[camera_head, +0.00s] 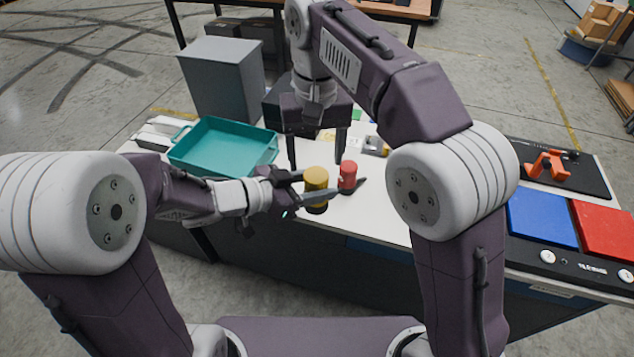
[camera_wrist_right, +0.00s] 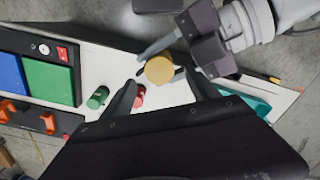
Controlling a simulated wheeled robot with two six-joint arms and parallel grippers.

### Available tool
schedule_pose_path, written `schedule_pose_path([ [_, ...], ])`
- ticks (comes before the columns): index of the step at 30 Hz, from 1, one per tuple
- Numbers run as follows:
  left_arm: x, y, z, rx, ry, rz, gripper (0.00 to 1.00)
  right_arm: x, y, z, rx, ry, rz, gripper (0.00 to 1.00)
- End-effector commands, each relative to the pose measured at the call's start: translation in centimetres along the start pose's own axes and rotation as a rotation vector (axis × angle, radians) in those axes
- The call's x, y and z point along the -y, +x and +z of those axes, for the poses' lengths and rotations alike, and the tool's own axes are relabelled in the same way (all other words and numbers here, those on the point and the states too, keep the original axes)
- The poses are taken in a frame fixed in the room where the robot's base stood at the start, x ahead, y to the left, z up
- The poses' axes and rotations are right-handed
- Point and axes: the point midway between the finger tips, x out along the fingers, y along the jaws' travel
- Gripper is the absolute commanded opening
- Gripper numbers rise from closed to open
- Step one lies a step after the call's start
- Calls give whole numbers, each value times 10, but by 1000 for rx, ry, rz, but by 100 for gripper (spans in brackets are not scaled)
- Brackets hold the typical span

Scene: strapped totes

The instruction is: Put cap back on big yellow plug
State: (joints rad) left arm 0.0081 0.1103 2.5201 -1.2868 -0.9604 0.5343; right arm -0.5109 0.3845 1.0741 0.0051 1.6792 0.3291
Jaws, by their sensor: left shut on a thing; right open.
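The big yellow plug (camera_head: 316,178) is an upright gold cylinder near the table's front edge. My left gripper (camera_head: 318,190) has its fingers around it, one finger passing in front. The plug's round top also shows in the right wrist view (camera_wrist_right: 159,70). My right gripper (camera_head: 316,160) points down, open and empty, behind the plug. Its spread fingers also show in the right wrist view (camera_wrist_right: 160,95).
A red plug (camera_head: 348,175) stands just right of the yellow one. A green plug (camera_wrist_right: 98,97) lies beyond it. A teal tray (camera_head: 190,163) is at left. Blue (camera_head: 541,217) and red (camera_head: 608,230) panels are at right. My right arm hides part of the table.

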Motion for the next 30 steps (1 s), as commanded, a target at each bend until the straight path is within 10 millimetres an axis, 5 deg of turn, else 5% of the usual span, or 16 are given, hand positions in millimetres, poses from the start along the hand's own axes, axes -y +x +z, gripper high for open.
schedule_pose_path([
  [12,1,0,-1,-2,1,-2,0,-2,-6,5,19,-55,6,65],
  [19,1,0,-1,-2,1,-2,0,-2,-41,5,8,-294,2,65],
  [30,1,0,-1,-2,1,-2,0,-1,-39,1,3,-290,1,65],
])
